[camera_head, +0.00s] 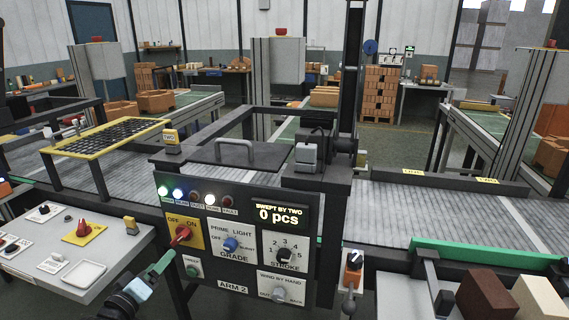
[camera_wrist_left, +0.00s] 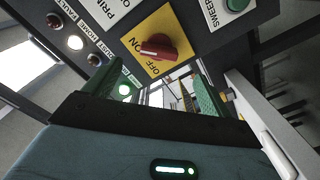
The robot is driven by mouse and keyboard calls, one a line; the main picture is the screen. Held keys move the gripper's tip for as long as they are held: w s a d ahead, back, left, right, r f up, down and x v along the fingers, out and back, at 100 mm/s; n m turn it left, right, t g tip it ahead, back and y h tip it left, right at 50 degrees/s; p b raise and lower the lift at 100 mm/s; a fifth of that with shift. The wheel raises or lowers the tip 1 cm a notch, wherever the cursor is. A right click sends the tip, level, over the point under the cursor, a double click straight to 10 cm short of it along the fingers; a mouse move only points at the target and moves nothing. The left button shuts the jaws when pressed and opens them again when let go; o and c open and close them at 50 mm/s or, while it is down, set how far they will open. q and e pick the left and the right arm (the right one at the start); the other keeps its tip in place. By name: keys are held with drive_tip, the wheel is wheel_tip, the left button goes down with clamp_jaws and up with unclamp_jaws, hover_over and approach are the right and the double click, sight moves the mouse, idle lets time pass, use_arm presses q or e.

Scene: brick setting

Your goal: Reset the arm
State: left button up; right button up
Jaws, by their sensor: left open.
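The ARM 2 control panel (camera_head: 240,277) stands in the middle of the head view. Its red OFF/ON knob (camera_head: 181,236) sits on a yellow plate, and the wrist view shows this knob (camera_wrist_left: 160,49) close up. My left gripper (camera_head: 160,268) is just below and left of the knob. Its green fingers (camera_wrist_left: 153,88) are apart, with nothing between them. I cannot tell whether either finger touches the panel. The panel display (camera_head: 277,215) reads "SWEPT BY TWO 0 pcs". The HOME lamp (camera_head: 210,199) glows white; the FAULT lamp (camera_head: 228,202) is dark. My right gripper is out of view.
The panel also carries a blue GRADE knob (camera_head: 231,244), a STROKE dial (camera_head: 284,255), a WIND BY HAND knob (camera_head: 278,293) and a green button (camera_head: 192,271). A grey side table with switches (camera_head: 70,252) lies left. A roller conveyor (camera_head: 400,212) runs behind.

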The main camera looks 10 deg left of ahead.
use_arm(q)
drive_tip(key=s+d+f+m+g+p, duration=0.1)
drive_tip(key=s+d+f+m+g, duration=0.1)
drive_tip(key=s+d+f, duration=0.5)
drive_tip(key=s+d+f+m+g, duration=0.25)
drive_tip(key=s+f, duration=0.25)
drive_tip(key=s, duration=0.3)
drive_tip(key=s+d+f+m+g+p, duration=0.1)
drive_tip(key=s+d+f+m+g, duration=0.1)
drive_tip(key=s+d+f, duration=0.5)
drive_tip(key=s+d+f+m+g, duration=0.1)
drive_tip(key=s+d, duration=0.1)
drive_tip(key=s, duration=0.5)
drive_tip(key=s+d+m+g+p, duration=0.1)
drive_tip(key=s+d+m, duration=0.1)
drive_tip(key=s, duration=0.6)
drive_tip(key=shift+s+f+g, duration=0.2)
drive_tip(key=shift+f+g, duration=0.15)
drive_tip(key=shift+f, duration=0.05)
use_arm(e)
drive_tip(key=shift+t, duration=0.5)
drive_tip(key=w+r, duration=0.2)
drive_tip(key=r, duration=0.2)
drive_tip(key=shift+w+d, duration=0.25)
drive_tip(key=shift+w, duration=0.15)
